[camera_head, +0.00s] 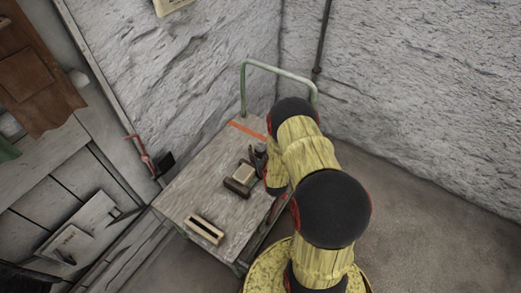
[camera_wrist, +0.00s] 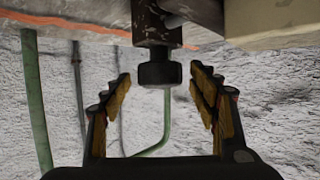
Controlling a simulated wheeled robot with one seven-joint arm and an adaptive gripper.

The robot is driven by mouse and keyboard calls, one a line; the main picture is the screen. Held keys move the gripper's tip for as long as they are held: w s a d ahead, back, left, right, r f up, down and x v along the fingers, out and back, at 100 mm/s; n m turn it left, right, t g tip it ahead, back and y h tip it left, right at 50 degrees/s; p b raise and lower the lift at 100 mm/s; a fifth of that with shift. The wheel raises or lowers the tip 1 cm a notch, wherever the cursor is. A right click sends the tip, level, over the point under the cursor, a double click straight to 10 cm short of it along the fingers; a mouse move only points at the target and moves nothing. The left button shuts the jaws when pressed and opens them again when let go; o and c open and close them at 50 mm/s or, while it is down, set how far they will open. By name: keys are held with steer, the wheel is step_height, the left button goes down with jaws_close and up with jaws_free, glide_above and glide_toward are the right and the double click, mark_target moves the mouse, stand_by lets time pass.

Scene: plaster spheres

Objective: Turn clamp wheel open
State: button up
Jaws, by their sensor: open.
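The clamp wheel (camera_wrist: 160,73) is a small dark knob on a dark, worn metal block (camera_wrist: 152,25) in the wrist view. My gripper (camera_wrist: 160,76) is open, with one yellow-padded finger on each side of the wheel. Gaps show between the wheel and both fingers, so they look apart; depth is hard to judge. In the head view my gripper (camera_head: 258,160) is beside a dark clamp-like piece with a pale block (camera_head: 241,179) on the cart top. The wheel itself cannot be made out there.
The cart top (camera_head: 190,190) has an orange stripe (camera_head: 247,131) and a green handle (camera_head: 277,66) at its far end. A slotted wooden box (camera_head: 204,230) lies near its front. Rough pale walls (camera_head: 420,80) stand behind. Bare floor (camera_head: 440,215) is at right.

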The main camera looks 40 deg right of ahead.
steer(key=shift+x, duration=0.85)
steer(key=shift+c, duration=1.4)
steer(key=c, duration=0.9)
